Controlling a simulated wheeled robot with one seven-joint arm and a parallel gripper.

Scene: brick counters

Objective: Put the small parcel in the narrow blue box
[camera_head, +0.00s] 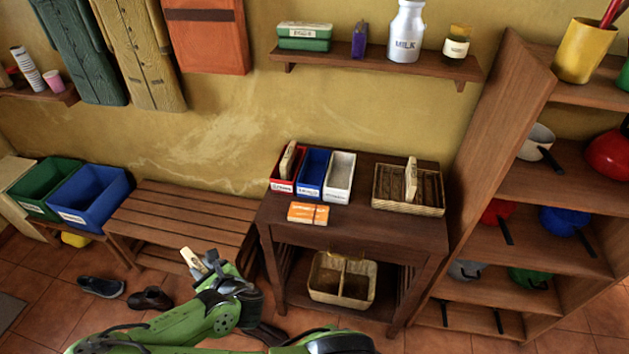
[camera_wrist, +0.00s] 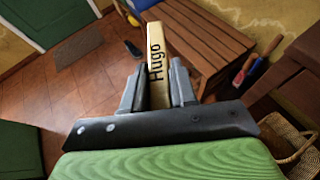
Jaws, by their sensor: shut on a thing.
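My gripper (camera_head: 207,266) is shut on a slim tan block marked "Hugo" (camera_wrist: 157,62), which looks like a small parcel. The block's pale end (camera_head: 192,260) sticks up from the jaws in the head view, in front of the slatted bench. In the wrist view the gripper fingers (camera_wrist: 158,88) press it from both sides. The narrow blue box (camera_head: 315,165) stands on the dark table, between a narrow red box (camera_head: 279,184) and a narrow white box (camera_head: 340,177). My gripper is well to the left of it and nearer the camera. The blue box's inside looks empty.
A similar tan block (camera_head: 288,159) stands in the red box, another (camera_head: 411,178) in a wicker tray (camera_head: 428,208). An orange packet (camera_head: 308,213) lies before the boxes. A large blue bin (camera_head: 90,197) stands left of the slatted bench (camera_head: 180,215). Shelving (camera_head: 480,130) bounds the right.

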